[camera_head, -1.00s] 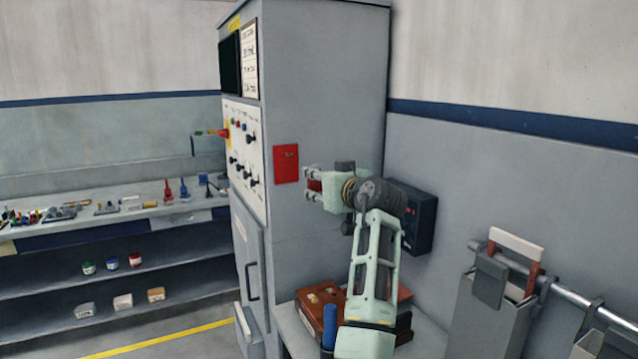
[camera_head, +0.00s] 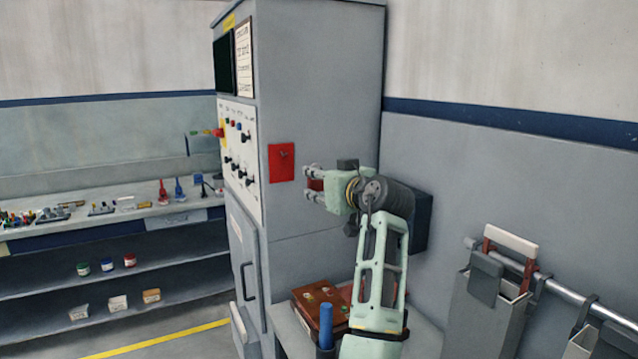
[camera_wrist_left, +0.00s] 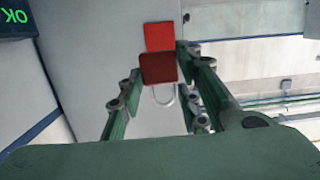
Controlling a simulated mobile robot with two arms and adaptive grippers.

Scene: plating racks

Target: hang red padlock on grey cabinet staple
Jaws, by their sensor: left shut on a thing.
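My left gripper (camera_head: 311,184) is shut on the red padlock (camera_head: 316,185), beside the tall grey cabinet (camera_head: 320,110). In the left wrist view the padlock's red body (camera_wrist_left: 158,69) sits between the fingers (camera_wrist_left: 160,75), with its metal shackle (camera_wrist_left: 163,96) clear of them. A red plate (camera_head: 281,163) is on the cabinet's side, with a small staple (camera_head: 284,154) on it. The plate is left of the gripper in the head view and shows just beyond the padlock in the wrist view (camera_wrist_left: 158,35). The padlock is apart from the staple. My right gripper is out of view.
A dark box (camera_head: 422,222) is on the wall behind my left arm. A brown case (camera_head: 312,301) and a blue-handled item (camera_head: 326,325) are below it. A rail with grey holders (camera_head: 484,310) is at right. Shelves (camera_head: 150,255) stand at left.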

